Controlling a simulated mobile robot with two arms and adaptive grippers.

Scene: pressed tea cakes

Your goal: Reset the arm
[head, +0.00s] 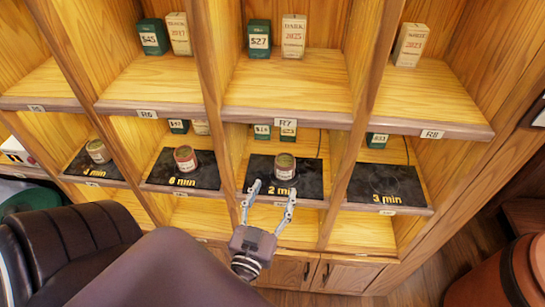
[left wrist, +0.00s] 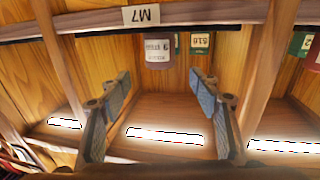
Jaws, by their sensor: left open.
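My left gripper (head: 272,190) is open and empty in the head view. Its two fingers point up toward the front edge of the mat marked "2 min" (head: 311,170). A round tin (head: 284,168) stands upright on that mat, just beyond the fingertips; I see no grip on it. In the left wrist view the open fingers (left wrist: 162,98) stand well apart with nothing between them. My right gripper is not in view.
Wooden shelves hold boxes, such as a dark green one (head: 259,40) and a tall pale one (head: 411,46). Other tins stand on mats to the left (head: 185,159). The "3 min" mat (head: 386,185) has no tin. A reddish-brown rounded object (head: 500,280) stands at lower right.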

